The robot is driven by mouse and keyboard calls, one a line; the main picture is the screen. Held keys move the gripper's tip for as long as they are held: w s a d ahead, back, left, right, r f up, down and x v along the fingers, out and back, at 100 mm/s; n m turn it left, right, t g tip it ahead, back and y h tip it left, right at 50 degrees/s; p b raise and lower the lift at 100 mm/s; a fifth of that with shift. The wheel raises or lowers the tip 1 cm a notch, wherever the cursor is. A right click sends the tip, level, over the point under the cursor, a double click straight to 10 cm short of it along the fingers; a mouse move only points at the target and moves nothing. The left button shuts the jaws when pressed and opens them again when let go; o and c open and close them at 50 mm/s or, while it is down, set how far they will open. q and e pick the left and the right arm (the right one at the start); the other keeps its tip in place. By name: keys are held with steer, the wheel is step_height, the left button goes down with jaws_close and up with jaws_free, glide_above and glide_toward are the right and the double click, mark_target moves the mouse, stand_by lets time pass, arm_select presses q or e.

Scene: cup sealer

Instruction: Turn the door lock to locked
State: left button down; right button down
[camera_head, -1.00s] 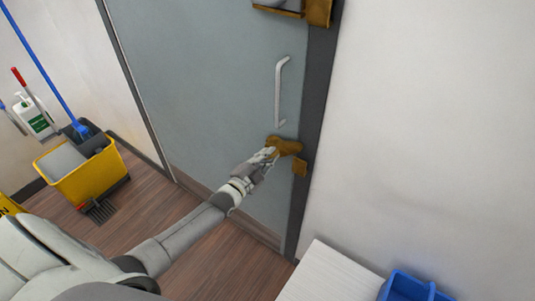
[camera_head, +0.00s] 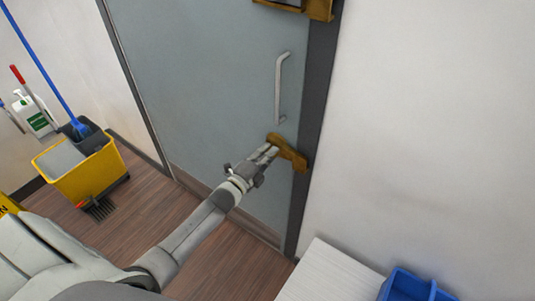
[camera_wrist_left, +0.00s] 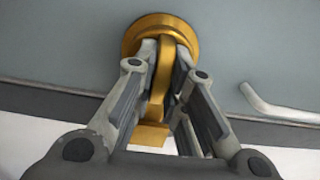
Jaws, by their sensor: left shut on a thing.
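The brass door lock (camera_head: 287,148) is on the grey-blue door (camera_head: 210,90), near its right edge and below the handle. In the left wrist view the lock shows as a round brass plate (camera_wrist_left: 134,42) with a raised thumb-turn (camera_wrist_left: 161,80). My left gripper (camera_head: 268,152) is at the lock, and in the left wrist view its two fingers (camera_wrist_left: 163,85) are shut on the thumb-turn, one on each side. In the head view the fingers hide part of the lock. My right gripper is not in view.
A straight metal handle (camera_head: 279,88) is above the lock. A yellow mop bucket (camera_head: 85,177) stands on the wood floor at left. A white surface (camera_head: 325,274) with a blue bin (camera_head: 408,287) is at lower right.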

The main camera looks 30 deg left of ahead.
arm_select(q)
steer(key=shift+f, duration=0.1)
stand_by(0.3)
steer(key=c, duration=1.5)
jaws_free()
steer(key=s, duration=0.4)
steer(key=s+a, duration=0.1)
steer(key=s, duration=0.7)
steer(key=shift+a, duration=0.3)
